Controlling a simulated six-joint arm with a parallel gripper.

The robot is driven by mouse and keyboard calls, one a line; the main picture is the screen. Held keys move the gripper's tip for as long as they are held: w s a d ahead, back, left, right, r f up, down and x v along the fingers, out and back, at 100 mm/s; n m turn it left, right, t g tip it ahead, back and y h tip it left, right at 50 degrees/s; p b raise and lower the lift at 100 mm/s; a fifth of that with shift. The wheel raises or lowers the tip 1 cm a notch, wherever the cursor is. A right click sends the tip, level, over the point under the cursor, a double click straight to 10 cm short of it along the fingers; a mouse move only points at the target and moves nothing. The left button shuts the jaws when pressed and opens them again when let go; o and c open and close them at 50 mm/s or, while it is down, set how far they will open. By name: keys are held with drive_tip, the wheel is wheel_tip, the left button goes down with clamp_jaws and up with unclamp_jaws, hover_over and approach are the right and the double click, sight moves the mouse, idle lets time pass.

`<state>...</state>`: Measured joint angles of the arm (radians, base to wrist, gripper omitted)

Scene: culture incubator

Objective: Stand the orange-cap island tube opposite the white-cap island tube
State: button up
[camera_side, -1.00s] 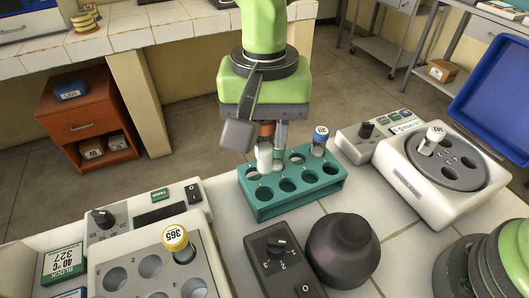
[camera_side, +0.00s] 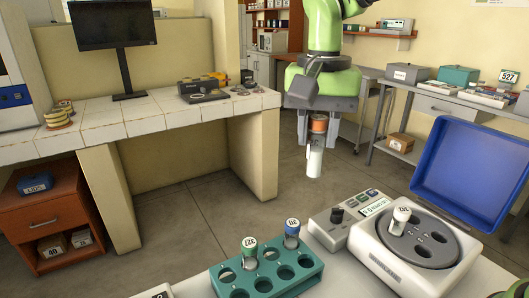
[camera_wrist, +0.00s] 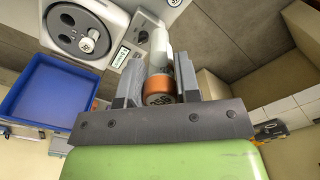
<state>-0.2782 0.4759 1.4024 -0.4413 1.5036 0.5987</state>
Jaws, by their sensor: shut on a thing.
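My gripper (camera_side: 319,132) is shut on the orange-cap tube (camera_side: 315,160), a white tube with an orange cap. It hangs upright in the air, behind and left of the centrifuge in the side view. In the wrist view the orange cap (camera_wrist: 158,90) sits between the fingers (camera_wrist: 158,78). The white-cap tube (camera_side: 399,220) stands in a hole at the left of the dark rotor (camera_side: 452,252) of the white centrifuge (camera_side: 395,265). Other rotor holes look empty. The white-cap tube also shows in the wrist view (camera_wrist: 88,45).
A control box (camera_side: 345,210) adjoins the centrifuge. A blue tray (camera_side: 470,170) stands behind it. Air around the held tube is clear.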

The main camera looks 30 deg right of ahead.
drive_tip(key=s+d+f+m, duration=0.1)
drive_tip(key=s+d+m, duration=0.3)
drive_tip(key=s+d, duration=0.55)
drive_tip(key=s+d+m, duration=0.4)
drive_tip(key=s+d, duration=0.2)
drive_tip(key=d, duration=0.6)
wheel_tip(320, 180, down, 11)
drive_tip(key=shift+w, duration=0.4)
drive_tip(key=shift+f, duration=0.25)
drive_tip(key=shift+f, duration=0.85)
drive_tip(key=shift+f, duration=0.15)
drive_tip(key=shift+f, duration=1.55)
